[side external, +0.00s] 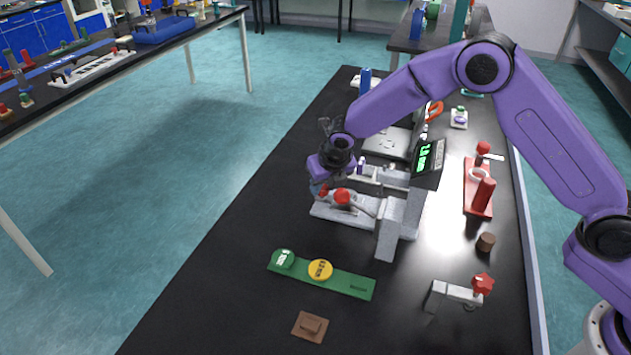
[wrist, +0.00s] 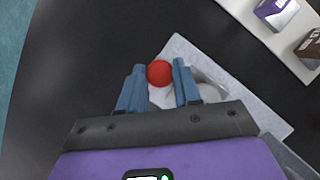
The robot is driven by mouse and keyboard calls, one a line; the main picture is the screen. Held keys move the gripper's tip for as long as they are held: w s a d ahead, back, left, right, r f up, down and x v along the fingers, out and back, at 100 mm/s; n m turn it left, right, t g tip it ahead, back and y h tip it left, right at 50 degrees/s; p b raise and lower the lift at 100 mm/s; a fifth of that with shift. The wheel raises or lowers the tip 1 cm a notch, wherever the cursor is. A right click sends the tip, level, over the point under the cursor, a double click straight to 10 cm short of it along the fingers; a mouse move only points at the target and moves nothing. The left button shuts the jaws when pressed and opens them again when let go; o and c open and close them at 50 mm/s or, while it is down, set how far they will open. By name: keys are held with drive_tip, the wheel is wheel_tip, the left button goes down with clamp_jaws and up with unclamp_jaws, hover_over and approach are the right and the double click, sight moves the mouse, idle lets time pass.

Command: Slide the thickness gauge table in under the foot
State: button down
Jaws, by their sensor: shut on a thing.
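The thickness gauge stands mid-bench in the side view, with a pale grey base (side external: 330,212), an upright column and a green-lit display (side external: 424,157). A red ball knob (side external: 342,196) on a curved lever sits over the base. My gripper (side external: 318,189) is low over the base's left end. In the wrist view my gripper (wrist: 158,66) has its blue fingers apart, with the red knob (wrist: 159,73) near their tips. A pale grey rounded part, apparently the gauge table (wrist: 161,97), is between the fingers. The foot and the exact finger contact cannot be made out.
A green strip (side external: 345,284) with a green and a yellow disc lies in front of the gauge. A brown block (side external: 310,326) is nearer still. A red stand (side external: 479,188) and a red-knobbed grey device (side external: 455,293) are at right. The bench's left edge is close.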

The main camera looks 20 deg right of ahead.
drive_tip(key=shift+s, duration=0.1)
drive_tip(key=c, duration=0.8)
unclamp_jaws()
drive_tip(key=shift+r, duration=0.1)
drive_tip(key=v, duration=1.7)
drive_tip(key=shift+r, duration=0.2)
